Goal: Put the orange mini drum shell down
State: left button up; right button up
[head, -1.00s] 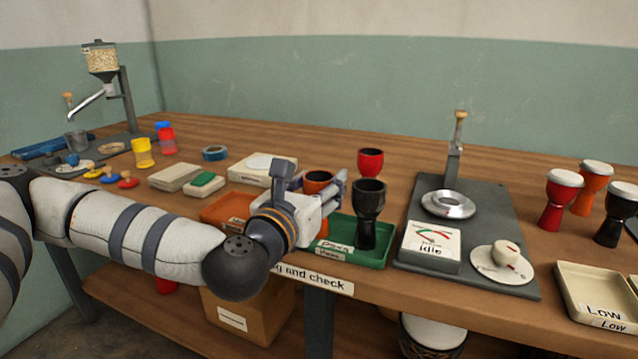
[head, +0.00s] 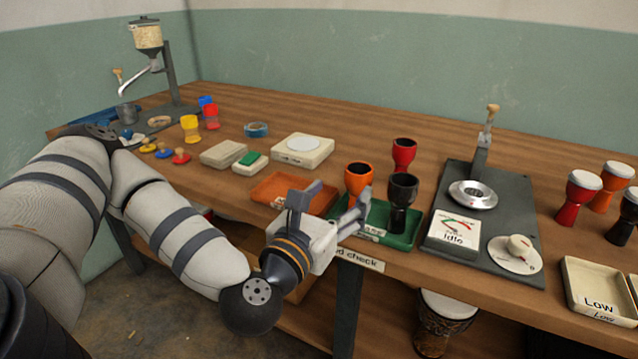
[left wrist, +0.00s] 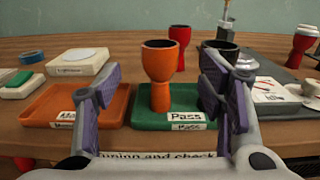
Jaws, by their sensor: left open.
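The orange mini drum shell (head: 358,178) stands upright at the left end of the green tray labelled Pass (head: 408,236). It also shows in the left wrist view (left wrist: 159,75), upright on the tray, between and beyond my finger pads. My left gripper (head: 336,205) is open and empty, in front of the tray and apart from the shell. A black shell (head: 402,195) stands on the same tray, partly behind my right-hand finger in the left wrist view. My right gripper does not show.
An orange tray (head: 275,189) lies left of the green one. A red shell (head: 404,154) stands behind. A grey tuning stand with a gauge reading idle (head: 453,233) is to the right. A cream tray labelled Low (head: 590,305) and several finished drums (head: 580,197) stand farther right.

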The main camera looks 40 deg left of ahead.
pick_arm(q)
jog(key=s+d+f+m+g+h, duration=0.45)
jog(key=s+d+f+m, duration=0.4)
jog(key=f+m, duration=0.25)
jog(key=s+d+f+m+g+h, duration=0.4)
jog(key=s+d+f+m+g, duration=0.2)
jog(key=s+d+f+m, duration=0.35)
jog(key=s+a+f+m+g+y, duration=0.1)
jog(key=s+a+f+m+g, duration=0.1)
jog(key=s+m, duration=0.4)
jog(key=s+a+f+m+g+y, duration=0.2)
jog(key=s+a+f+m+g, duration=0.1)
jog(key=s+a+m+g, duration=0.1)
jog(key=s+a+f+m+g+y+p, duration=0.1)
jog(key=s+a+f+m+g, duration=0.2)
jog(key=s+m, duration=0.5)
jog(key=shift+s+a+f, duration=0.2)
jog(key=shift+a, duration=0.6)
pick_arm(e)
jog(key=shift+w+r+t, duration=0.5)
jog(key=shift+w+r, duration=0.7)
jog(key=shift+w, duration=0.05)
